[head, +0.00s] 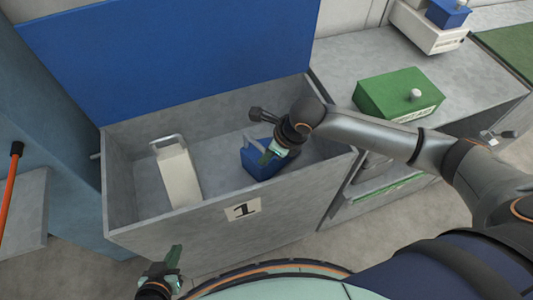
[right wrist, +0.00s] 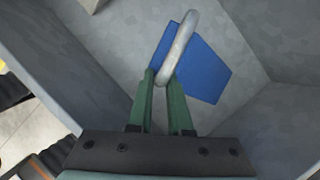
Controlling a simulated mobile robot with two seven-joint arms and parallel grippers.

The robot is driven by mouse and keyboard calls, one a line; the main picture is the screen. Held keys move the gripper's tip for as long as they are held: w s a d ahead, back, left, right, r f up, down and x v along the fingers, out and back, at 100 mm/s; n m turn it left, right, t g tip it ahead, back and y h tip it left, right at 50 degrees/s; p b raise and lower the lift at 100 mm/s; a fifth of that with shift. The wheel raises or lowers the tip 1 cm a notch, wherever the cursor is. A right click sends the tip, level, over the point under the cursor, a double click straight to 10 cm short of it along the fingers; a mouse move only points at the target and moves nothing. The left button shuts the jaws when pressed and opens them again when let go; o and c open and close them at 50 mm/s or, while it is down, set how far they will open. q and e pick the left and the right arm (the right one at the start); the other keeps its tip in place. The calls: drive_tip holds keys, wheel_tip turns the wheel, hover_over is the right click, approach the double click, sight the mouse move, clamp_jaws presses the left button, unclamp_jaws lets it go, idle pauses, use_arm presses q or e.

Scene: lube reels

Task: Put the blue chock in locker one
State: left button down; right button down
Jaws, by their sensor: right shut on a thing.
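Locker one (head: 150,232) is a grey open-topped bin with a "1" label on its front and its blue lid raised at the back. The blue chock (head: 255,163) is inside it, toward the right end. My right gripper (head: 270,154) reaches into the locker and is shut on the chock's grey handle. The right wrist view shows the green fingers (right wrist: 163,85) on the handle loop, with the blue chock (right wrist: 205,65) beyond them. I cannot tell whether the chock touches the floor. My left gripper (head: 174,268) is low in front of the locker; its finger opening is unclear.
A white block with a handle (head: 177,175) is in the left part of the locker. A green block (head: 398,93) sits on the grey counter to the right. A white box (head: 428,27) with a blue block (head: 448,12) stands farther back.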

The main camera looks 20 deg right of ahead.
drive_tip(key=shift+w, duration=0.1)
drive_tip(key=c, duration=1.2)
unclamp_jaws()
drive_tip(key=shift+f, duration=0.15)
drive_tip(key=shift+c, duration=0.2)
drive_tip(key=o, duration=0.4)
drive_tip(key=p+v, duration=0.2)
drive_tip(key=v, duration=1)
